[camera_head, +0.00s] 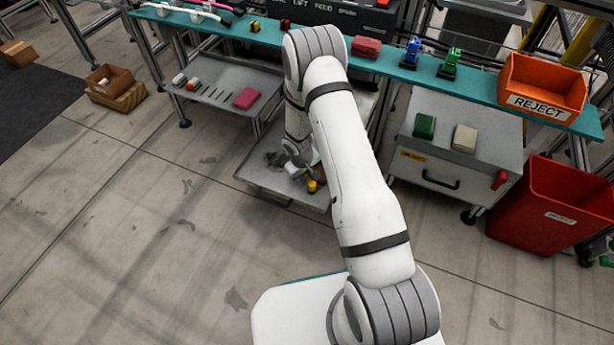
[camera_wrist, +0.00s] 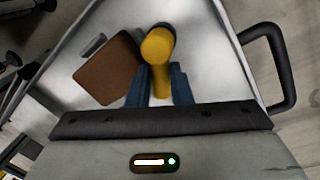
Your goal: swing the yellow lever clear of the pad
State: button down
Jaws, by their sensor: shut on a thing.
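The yellow lever (camera_wrist: 157,47) has a round end and stands in the upper middle of the wrist view, with a dark part behind it. My gripper (camera_wrist: 160,78) has its blue fingers on either side of the lever's shaft and is shut on it. The brown square pad (camera_wrist: 108,68) lies flat on the grey tray, just left of the lever. In the head view the lever (camera_head: 312,186) shows small beside my gripper (camera_head: 300,172); my arm hides much of this area, and I cannot make out the pad there.
The lever and pad are on a low grey tray (camera_head: 262,182) with a raised rim. A black handle (camera_wrist: 278,65) sticks out at its right in the wrist view. A drawer cabinet (camera_head: 440,180) and a red bin (camera_head: 545,205) stand to the right.

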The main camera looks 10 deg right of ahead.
jog(key=n, duration=0.3)
jog(key=shift+s+a+b, duration=0.25)
jog(key=shift+s+b, duration=0.05)
jog(key=shift+b, duration=0.05)
jog(key=shift+s+a+n+t, duration=0.1)
jog(key=shift+s+n+t, duration=0.05)
jog(key=shift+n, duration=0.65)
jog(key=shift+s+a+n+t, duration=0.1)
jog(key=shift+s+n+t, duration=0.05)
jog(key=shift+n, duration=0.65)
jog(key=shift+d, duration=0.1)
jog(key=c, duration=1.3)
grip_release()
jog(key=shift+y, duration=0.3)
notch_tip(320, 180, up, 8)
jog(key=s+p, duration=0.1)
jog(key=p, duration=0.2)
jog(key=shift+a+f+p, duration=0.15)
jog(key=shift+a+p, duration=0.25)
jog(key=shift+a, duration=0.05)
